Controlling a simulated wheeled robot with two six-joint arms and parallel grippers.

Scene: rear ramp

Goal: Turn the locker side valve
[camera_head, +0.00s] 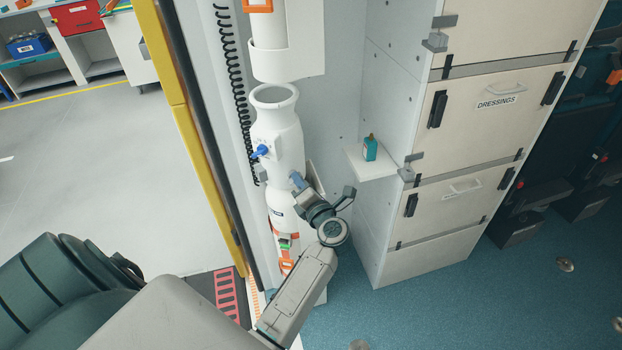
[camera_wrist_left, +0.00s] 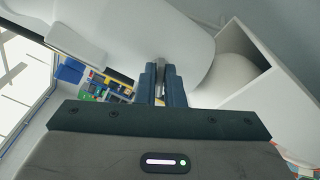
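A white bottle-shaped cylinder (camera_head: 285,145) stands upright against the side of the locker in the head view. A small blue valve knob (camera_head: 262,151) sits on its left front, apart from my gripper. My left gripper (camera_head: 297,181) is at the cylinder's lower right side. In the left wrist view its two dark blue fingers (camera_wrist_left: 161,84) are close together against or just in front of the white surface. A narrow grey piece shows between them; I cannot tell whether they hold it. My right gripper is not in view.
A beige locker with a DRESSINGS drawer (camera_head: 497,101) stands at right. A small shelf (camera_head: 368,164) beside it carries a teal bottle (camera_head: 370,149). A yellow post (camera_head: 190,140) and a coiled black cable (camera_head: 236,90) are left of the cylinder. The teal floor (camera_head: 450,300) is largely clear.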

